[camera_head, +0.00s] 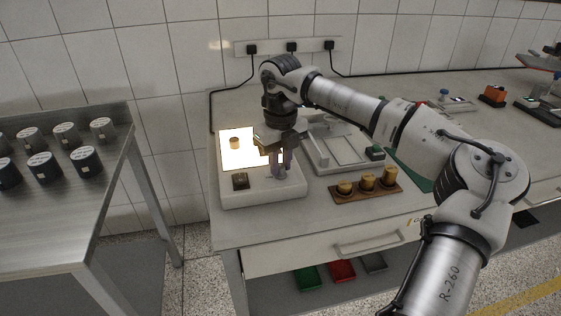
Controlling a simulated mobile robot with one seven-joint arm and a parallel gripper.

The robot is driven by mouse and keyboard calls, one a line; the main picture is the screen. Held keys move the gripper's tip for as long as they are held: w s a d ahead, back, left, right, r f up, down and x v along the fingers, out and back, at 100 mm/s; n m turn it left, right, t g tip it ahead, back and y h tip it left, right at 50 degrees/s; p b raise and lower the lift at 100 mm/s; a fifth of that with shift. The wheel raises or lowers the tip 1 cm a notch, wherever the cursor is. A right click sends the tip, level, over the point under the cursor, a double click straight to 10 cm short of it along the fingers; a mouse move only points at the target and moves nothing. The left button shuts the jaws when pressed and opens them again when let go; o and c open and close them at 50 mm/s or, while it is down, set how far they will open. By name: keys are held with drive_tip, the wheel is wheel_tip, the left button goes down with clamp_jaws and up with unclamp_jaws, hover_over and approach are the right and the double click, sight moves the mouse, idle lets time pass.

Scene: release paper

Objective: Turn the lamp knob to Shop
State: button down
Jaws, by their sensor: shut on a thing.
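The lamp unit is a pale box (240,198) at the left end of the white bench, with a brightly lit square panel (232,157). A small tan cylinder (235,143) stands on the lit panel. My gripper (282,167) points down over the front right of the box. It is shut on the lamp knob (282,176), a small grey part that is mostly hidden by the fingers. The knob's markings, including Shop, are too small or hidden to read. A small dark switch block (240,181) sits on the box's front left.
A wooden rack (365,193) with three amber-brown pieces lies right of the lamp unit, with a pale tray-like device (347,151) behind it. A metal table (95,190) at left holds several dark canisters. Sockets and cables line the tiled wall.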

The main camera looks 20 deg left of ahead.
sight(281, 166)
drive_tip(key=c, duration=1.3)
unclamp_jaws()
drive_tip(key=shift+o, duration=0.2)
drive_tip(key=shift+r, duration=0.1)
wheel_tip(281, 166, up, 14)
drive_tip(key=shift+b, duration=0.35)
drive_tip(key=shift+f, duration=0.2)
